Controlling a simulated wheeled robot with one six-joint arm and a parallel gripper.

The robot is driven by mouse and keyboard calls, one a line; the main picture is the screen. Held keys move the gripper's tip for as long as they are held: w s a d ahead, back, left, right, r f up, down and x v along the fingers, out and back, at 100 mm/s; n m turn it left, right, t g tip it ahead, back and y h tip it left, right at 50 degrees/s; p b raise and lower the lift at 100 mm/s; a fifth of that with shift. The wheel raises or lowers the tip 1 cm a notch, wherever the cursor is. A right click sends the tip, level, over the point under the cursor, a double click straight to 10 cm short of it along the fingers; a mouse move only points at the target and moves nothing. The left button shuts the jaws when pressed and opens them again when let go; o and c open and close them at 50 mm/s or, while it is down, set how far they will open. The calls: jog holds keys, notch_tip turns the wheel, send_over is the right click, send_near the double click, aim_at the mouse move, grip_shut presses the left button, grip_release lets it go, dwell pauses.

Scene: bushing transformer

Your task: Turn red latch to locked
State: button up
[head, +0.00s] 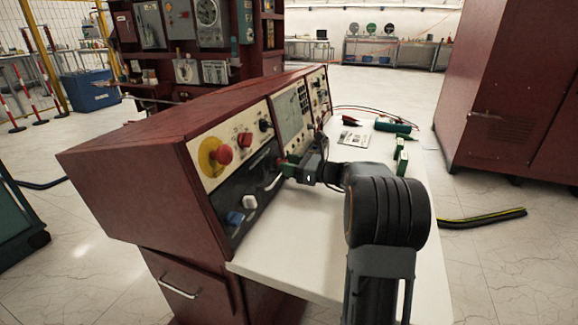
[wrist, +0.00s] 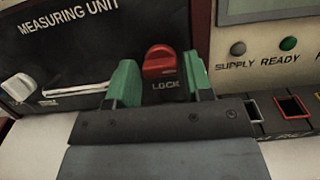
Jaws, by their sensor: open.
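The red latch (wrist: 159,61) is a rounded red knob on the black measuring unit panel, with the word LOCK below it. My gripper (wrist: 160,82) is open in the wrist view, its two green fingers on either side of the latch, with gaps visible between them and it. I cannot tell how deep the fingers reach around it. In the head view my gripper (head: 290,163) is at the panel's right part, and the latch is hidden there behind it. The black measuring unit panel (head: 226,200) is on the front of the dark red console.
A silver handle (wrist: 77,89) and a white knob (wrist: 18,87) lie left of the latch. A screen panel with SUPPLY and READY lamps (wrist: 288,43) is to the right. The white table top (head: 300,225) is below. A red emergency button (head: 223,155) is on the upper panel.

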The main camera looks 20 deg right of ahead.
jog(key=c, duration=0.7)
jog(key=shift+o, duration=0.2)
jog(key=shift+n, duration=0.3)
jog(key=n+g, duration=0.1)
jog(key=n, duration=0.3)
jog(key=shift+d+n+y, duration=0.1)
jog(key=shift+n+y, duration=0.2)
jog(key=shift+y, duration=0.1)
jog(key=n, duration=0.2)
jog(key=n+g, duration=0.1)
jog(key=n, duration=0.2)
jog(key=shift+w+g+b, duration=0.1)
jog(key=shift+g+b, duration=0.2)
jog(key=shift+b, duration=0.1)
jog(key=n+g+b, duration=0.1)
jog(key=n, duration=0.4)
jog(key=shift+r+n+g+b, duration=0.1)
jog(key=shift+n+g+b, duration=0.45)
jog(key=shift+n, duration=1.85)
jog(key=shift+h, duration=0.3)
